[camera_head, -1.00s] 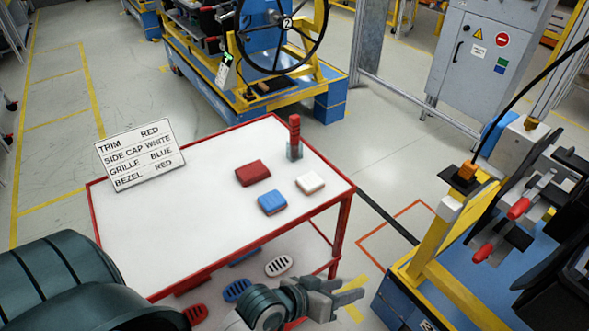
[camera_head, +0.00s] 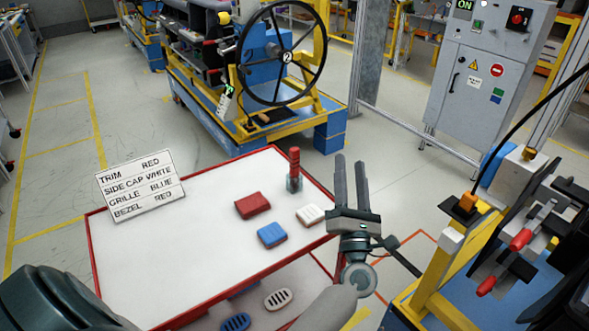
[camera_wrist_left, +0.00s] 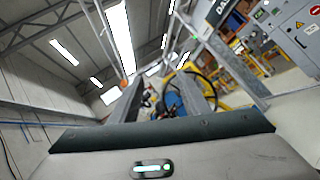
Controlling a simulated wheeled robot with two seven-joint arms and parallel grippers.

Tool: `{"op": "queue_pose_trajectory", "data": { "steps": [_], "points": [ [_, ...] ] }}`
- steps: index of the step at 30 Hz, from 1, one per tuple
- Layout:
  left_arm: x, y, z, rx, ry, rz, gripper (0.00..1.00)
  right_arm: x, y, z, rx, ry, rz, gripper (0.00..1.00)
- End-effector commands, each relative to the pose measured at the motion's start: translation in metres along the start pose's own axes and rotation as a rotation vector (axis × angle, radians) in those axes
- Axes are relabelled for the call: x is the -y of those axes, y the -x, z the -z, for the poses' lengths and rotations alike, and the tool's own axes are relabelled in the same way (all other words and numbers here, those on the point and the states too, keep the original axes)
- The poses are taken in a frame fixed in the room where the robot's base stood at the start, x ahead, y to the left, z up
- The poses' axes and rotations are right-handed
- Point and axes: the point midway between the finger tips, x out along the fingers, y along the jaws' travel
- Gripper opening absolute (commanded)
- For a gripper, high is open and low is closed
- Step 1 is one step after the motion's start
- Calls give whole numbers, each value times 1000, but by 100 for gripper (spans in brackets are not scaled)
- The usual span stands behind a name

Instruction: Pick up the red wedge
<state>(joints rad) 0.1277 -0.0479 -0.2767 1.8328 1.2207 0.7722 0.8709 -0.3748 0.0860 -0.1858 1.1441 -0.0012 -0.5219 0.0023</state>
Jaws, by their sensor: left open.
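A red wedge-like block (camera_head: 253,205) lies on the white top of the red-framed table (camera_head: 150,250), left of a blue block (camera_head: 272,235) and a white block (camera_head: 309,215). A separate upright red stepped piece (camera_head: 294,160) stands in a small grey holder (camera_head: 294,184) at the table's far corner. My left gripper (camera_head: 350,162) is open and empty, its fingers pointing up, right of the blocks near the table's right edge. Its fingers also show in the left wrist view (camera_wrist_left: 163,88), with only background between them. My right gripper is out of view.
A sign (camera_head: 140,185) with part names and colours stands at the table's left. Grille pieces (camera_head: 277,299) lie on the lower shelf. A yellow and blue fixture (camera_head: 450,260) is close on the right. A steering-wheel stand (camera_head: 282,55) is behind. The table's left half is clear.

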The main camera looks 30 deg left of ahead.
Motion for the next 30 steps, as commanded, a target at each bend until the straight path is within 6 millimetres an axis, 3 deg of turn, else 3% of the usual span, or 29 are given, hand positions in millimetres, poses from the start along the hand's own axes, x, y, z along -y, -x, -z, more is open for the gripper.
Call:
{"op": "queue_pose_trajectory", "data": {
  "steps": [4, 12, 18, 30],
  "points": [
    [-3, -14, 35, -231, 198, -138, 42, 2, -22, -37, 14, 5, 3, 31],
    [5, -2, 84, -563, 412, -339, 42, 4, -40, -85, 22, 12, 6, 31],
    [9, 8, 95, -656, 455, -398, 42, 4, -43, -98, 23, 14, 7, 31],
    [9, 8, 97, -663, 456, -402, 42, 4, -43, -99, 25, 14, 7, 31]
  ]
}}
